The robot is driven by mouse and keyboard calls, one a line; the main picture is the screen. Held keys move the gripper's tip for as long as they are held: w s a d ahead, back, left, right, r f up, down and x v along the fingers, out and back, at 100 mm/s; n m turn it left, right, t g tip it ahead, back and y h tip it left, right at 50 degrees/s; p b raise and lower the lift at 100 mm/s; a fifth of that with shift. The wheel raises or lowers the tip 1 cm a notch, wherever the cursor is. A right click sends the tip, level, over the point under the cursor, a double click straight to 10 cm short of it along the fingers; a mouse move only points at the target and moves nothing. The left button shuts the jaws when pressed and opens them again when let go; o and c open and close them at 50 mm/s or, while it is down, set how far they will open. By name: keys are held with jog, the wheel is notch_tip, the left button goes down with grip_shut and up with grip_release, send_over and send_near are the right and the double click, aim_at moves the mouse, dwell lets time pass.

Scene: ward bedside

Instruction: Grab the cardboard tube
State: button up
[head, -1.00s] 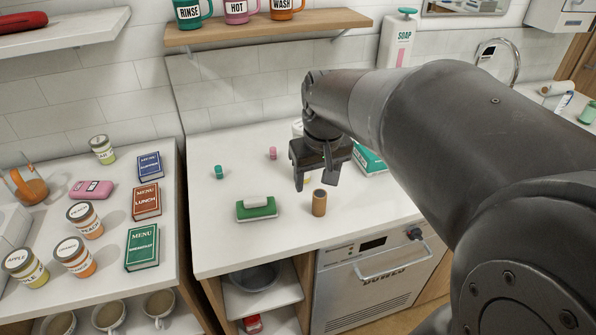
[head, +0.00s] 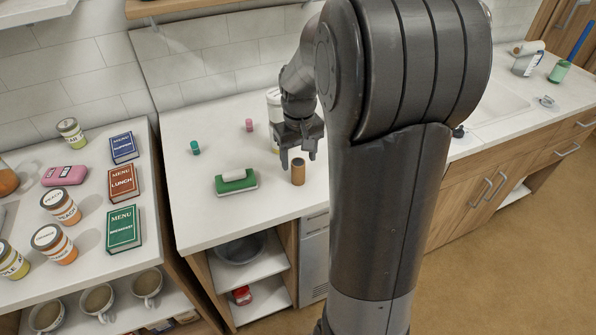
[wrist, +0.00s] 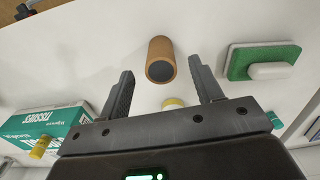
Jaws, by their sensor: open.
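The cardboard tube (head: 298,172) is a short brown cylinder with a dark open end. It stands upright on the white counter near its front edge. My gripper (head: 298,155) is just above and behind it in the head view, pointing down. In the wrist view the tube (wrist: 161,60) shows between and just beyond the two fingertips of my gripper (wrist: 162,76). The fingers are spread apart and nothing is between them. The tube is apart from both fingers.
A green sponge (head: 237,184) with a white block lies left of the tube. Small teal (head: 195,148) and pink (head: 249,125) pieces stand farther back. A white cylinder (head: 274,105) stands behind my gripper. A teal tissues box (wrist: 45,128) shows in the wrist view.

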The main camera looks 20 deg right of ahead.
aim_at(298, 162)
jog(key=f, duration=0.5)
jog(key=shift+w, duration=0.25)
jog(key=shift+c, duration=0.4)
jog(key=c, duration=1)
jog(key=shift+r, duration=0.15)
